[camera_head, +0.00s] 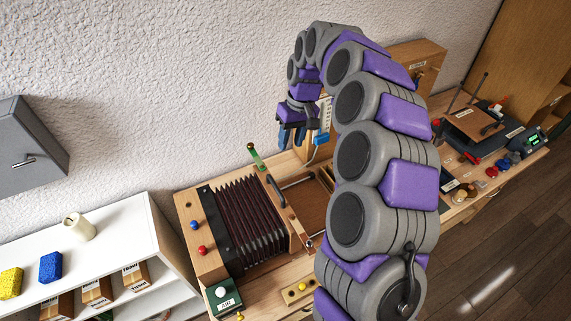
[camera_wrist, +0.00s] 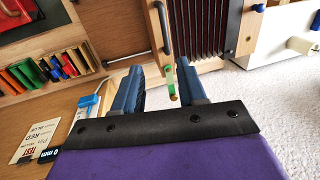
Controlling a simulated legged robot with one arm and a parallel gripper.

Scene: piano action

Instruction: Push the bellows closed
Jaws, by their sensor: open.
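The bellows (camera_head: 250,215), dark with many pleats, lie on the wooden bench in the head view, their pleats visibly spread. A wooden end board with a dark bar handle (camera_head: 276,191) closes their right side. In the wrist view the bellows (camera_wrist: 198,25) are at the top, with the handle (camera_wrist: 163,28) to their left. My gripper (camera_head: 292,138) is open and empty, above and behind the bench, apart from the bellows. In the wrist view its two blue fingers (camera_wrist: 163,88) are spread. A green lever with a brass knob (camera_wrist: 170,82) shows between them, farther away.
The same green lever (camera_head: 256,157) stands behind the bellows' right end. Red and blue knobs (camera_head: 202,251) sit on the fixed left block. A white shelf (camera_head: 120,240) with sponges and boxes stands left. A card (camera_wrist: 35,140) and a blue-ended cable lie near the gripper. The wall is close behind.

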